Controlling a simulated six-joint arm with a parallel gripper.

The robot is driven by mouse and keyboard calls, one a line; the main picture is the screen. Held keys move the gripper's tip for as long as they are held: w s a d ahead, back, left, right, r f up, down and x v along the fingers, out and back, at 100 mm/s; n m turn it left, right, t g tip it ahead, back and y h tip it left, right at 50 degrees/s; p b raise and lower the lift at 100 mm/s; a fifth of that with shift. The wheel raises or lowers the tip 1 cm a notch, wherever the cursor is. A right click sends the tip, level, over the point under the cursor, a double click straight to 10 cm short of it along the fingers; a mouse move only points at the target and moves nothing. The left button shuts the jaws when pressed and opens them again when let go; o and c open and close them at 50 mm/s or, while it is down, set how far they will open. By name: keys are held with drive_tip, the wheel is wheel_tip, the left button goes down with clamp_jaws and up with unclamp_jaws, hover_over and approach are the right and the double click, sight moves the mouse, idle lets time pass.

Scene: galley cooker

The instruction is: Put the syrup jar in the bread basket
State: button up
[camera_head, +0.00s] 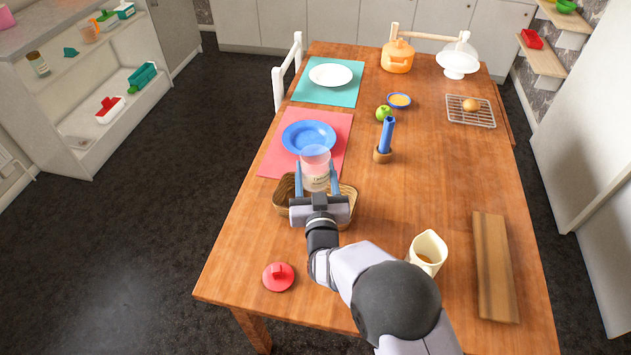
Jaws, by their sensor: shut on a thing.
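My gripper (317,182) is shut on the syrup jar (316,170), a clear jar with a pale label and pinkish top part. One blue finger shows on each side of the jar. The jar looks upright over the bread basket (282,212), a brown woven basket on the near left part of the table. My gripper's body and wrist cover the middle of the basket. I cannot tell whether the jar's base touches the basket.
A blue plate (309,136) on a red mat (272,163) lies just behind the basket. A holder with a blue thing (386,135) stands right of it. A red lid (278,277), a cream jug (428,251) and a wooden board (494,265) lie nearer. The table's middle right is clear.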

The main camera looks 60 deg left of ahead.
sight(315, 182)
drive_tip(key=shift+f+p, duration=0.3)
drive_tip(key=shift+f, duration=1.7)
drive_tip(key=shift+f+b, duration=0.6)
drive_tip(key=shift+b, duration=0.15)
drive_tip(key=o, duration=1.3)
drive_tip(key=shift+c, duration=0.2)
drive_tip(key=shift+r, duration=0.1)
drive_tip(key=shift+d+r+p, duration=0.1)
drive_tip(key=shift+r+p, duration=0.55)
drive_tip(key=shift+p, duration=0.3)
drive_tip(key=b+v, duration=0.2)
drive_tip(key=v, duration=1)
drive_tip(key=shift+f, duration=0.2)
